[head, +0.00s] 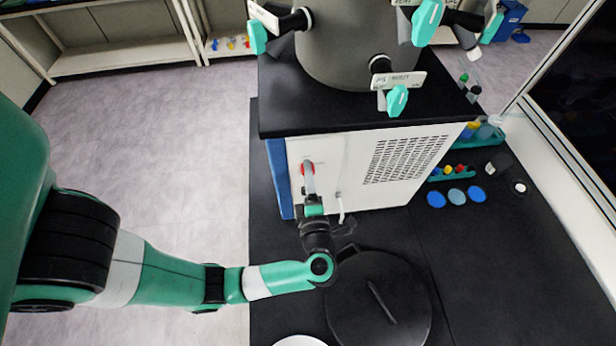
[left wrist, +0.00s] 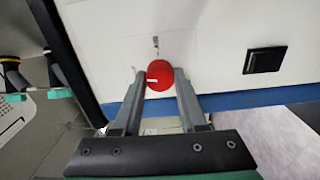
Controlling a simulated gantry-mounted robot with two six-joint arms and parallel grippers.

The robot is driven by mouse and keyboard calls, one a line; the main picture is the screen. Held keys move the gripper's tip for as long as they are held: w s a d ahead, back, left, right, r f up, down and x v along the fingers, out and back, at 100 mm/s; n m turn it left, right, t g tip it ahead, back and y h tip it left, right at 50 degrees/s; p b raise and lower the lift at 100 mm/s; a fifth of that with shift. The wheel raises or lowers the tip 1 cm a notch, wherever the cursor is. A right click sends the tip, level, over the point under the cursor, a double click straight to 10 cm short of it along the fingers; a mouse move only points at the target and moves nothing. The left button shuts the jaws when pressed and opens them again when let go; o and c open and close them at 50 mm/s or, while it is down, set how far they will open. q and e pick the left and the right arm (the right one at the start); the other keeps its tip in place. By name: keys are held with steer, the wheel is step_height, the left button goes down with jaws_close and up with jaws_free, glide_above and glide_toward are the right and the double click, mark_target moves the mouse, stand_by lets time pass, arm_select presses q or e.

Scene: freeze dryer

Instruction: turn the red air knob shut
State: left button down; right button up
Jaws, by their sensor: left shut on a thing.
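The red air knob (head: 307,169) is on the white front panel of the freeze dryer (head: 335,160), near its left edge. In the left wrist view it is a round red disc (left wrist: 160,75) with a small white mark on its face. My left gripper (head: 308,180) reaches the panel from the front. In the left wrist view its two grey fingers (left wrist: 160,88) stand on either side of the knob and are shut on it. Part of the knob is hidden behind the fingers in the head view. My right gripper is not in view.
A black round lid (head: 355,305) with a bar handle lies on the black bench below my left arm. A pale hose stub (head: 341,208) sticks out of the panel beside the gripper. A black switch (left wrist: 265,60) is on the panel. Blue caps (head: 436,199) lie at the right.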

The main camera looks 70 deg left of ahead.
arm_select(q)
steer(key=shift+n+b, duration=0.65)
steer(key=shift+n, duration=0.55)
steer(key=shift+c, duration=2.2)
jaws_free()
steer(key=s+d+b, duration=0.1)
steer(key=s+d, duration=0.1)
steer(key=d, duration=0.9)
steer(key=shift+s+d+b, duration=0.15)
steer(key=shift+d+b, duration=0.1)
steer(key=shift+b, duration=0.05)
